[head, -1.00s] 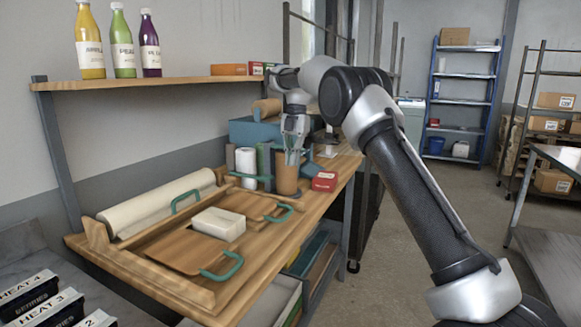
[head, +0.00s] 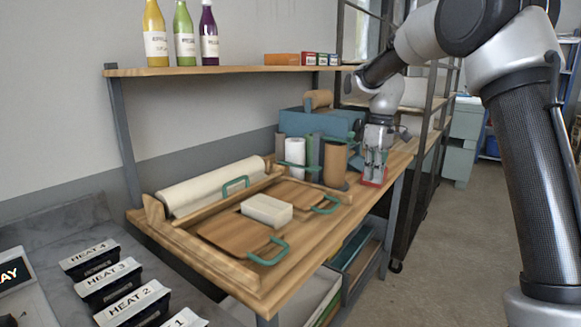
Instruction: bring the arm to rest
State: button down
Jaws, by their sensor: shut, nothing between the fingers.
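My gripper (head: 376,168) points down at the far right part of the wooden bench (head: 330,228), in front of a small red box (head: 373,178) that it partly hides. The gripper is shut with nothing between its fingers. From this view I cannot tell how high it is above the bench top. My arm reaches in from the right side of the picture.
Next to the gripper stand a brown cylinder (head: 335,164) and a white roll (head: 295,156). Nearer lie wooden boards with teal handles and a white block (head: 267,210). A shelf (head: 230,71) with bottles hangs above. Black labelled bins (head: 108,283) stand front left. Floor at right is open.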

jog(key=s+d+r+m+t, duration=0.1)
jog(key=s+d+m, duration=0.2)
jog(key=s, duration=0.8)
jog(key=s+d+r+m+t, duration=0.2)
jog(key=s+d, duration=0.3)
jog(key=s, duration=0.7)
jog(key=s+d+r+m+t, duration=0.2)
jog(key=s+d+m, duration=0.2)
jog(key=s, duration=0.7)
jog(key=shift+s+d+h, duration=0.2)
jog(key=shift+s+h, duration=0.2)
